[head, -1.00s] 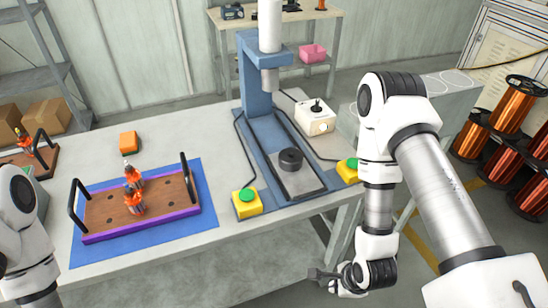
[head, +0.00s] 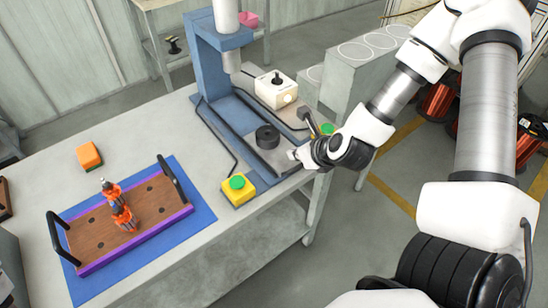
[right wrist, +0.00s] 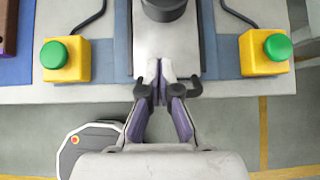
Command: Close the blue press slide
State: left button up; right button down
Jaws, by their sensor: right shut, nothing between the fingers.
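The blue press (head: 203,58) stands at the far side of the table. Its grey slide plate (head: 286,161) is at the front of the press base, with a round black fixture (head: 267,137) on it. The plate also shows in the right wrist view (right wrist: 180,45), with the black fixture (right wrist: 163,8) at the top edge. My right gripper (head: 296,156) is shut and empty at the slide's front end. In the right wrist view its fingertips (right wrist: 160,68) are together over or against the plate's front part; contact is unclear. My left gripper is not in view.
Yellow boxes with green buttons flank the press front, one at left (head: 238,191) and one partly hidden at right (head: 327,129). A white box (head: 276,89) stands beside the press. A wooden tray (head: 84,222) with orange-black parts lies on a blue mat (head: 197,204).

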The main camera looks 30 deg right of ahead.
aim_at(271, 147)
jog(key=f+b, duration=0.1)
jog(key=b, duration=0.4)
jog(key=shift+d+f, duration=0.1)
jog(key=shift+f, duration=0.3)
jog(key=x, duration=0.1)
jog(key=b+x, duration=0.1)
jog(key=x, duration=0.1)
jog(key=b+x, duration=0.1)
jog(key=shift+w+a, duration=0.3)
jog(key=shift+w, duration=0.1)
jog(key=w, duration=0.2)
jog(key=shift+w+r, duration=0.15)
jog(key=shift+w, duration=0.25)
jog(key=shift+w+a, duration=0.1)
jog(key=shift+w, duration=0.55)
